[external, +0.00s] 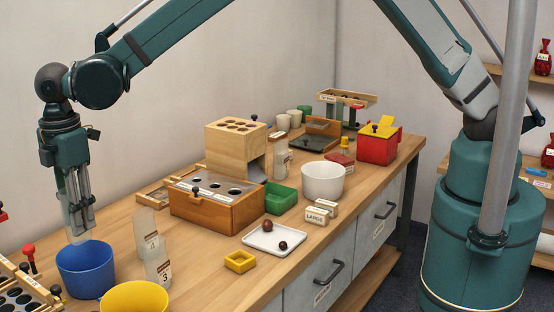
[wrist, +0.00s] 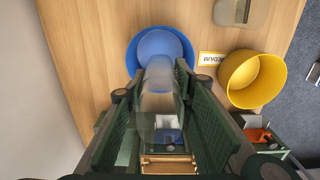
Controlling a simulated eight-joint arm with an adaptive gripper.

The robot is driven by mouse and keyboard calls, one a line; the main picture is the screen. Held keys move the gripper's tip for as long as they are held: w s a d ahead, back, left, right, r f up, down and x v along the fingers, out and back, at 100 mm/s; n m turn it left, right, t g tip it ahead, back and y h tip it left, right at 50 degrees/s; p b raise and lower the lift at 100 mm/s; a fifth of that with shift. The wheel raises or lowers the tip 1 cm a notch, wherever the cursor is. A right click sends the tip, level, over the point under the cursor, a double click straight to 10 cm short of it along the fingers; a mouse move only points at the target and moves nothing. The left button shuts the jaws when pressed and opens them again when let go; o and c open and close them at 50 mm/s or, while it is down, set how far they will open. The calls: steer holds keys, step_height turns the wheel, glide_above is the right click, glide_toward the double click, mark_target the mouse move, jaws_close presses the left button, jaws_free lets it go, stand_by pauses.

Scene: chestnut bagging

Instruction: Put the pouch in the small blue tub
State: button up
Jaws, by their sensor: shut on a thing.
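The small blue tub (external: 86,272) stands at the front left of the table in the external view. It also shows at the top middle of the wrist view (wrist: 136,44). My gripper (external: 76,218) points down above the tub, its fingers on either side of a clear, pale pouch (wrist: 158,78). The gripper is shut on this pouch, whose lower end hangs over the tub's opening. In the external view the pouch (external: 73,228) is small and its contents cannot be made out.
A yellow tub (external: 135,298) stands right of the blue tub. Clear pouches marked 4 (external: 147,238) and 3 (external: 158,268) stand close behind it.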

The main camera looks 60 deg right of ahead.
mark_target(85, 257)
steer(key=shift+f+b, duration=1.65)
steer(key=shift+f, duration=3.75)
steer(key=o, duration=0.9)
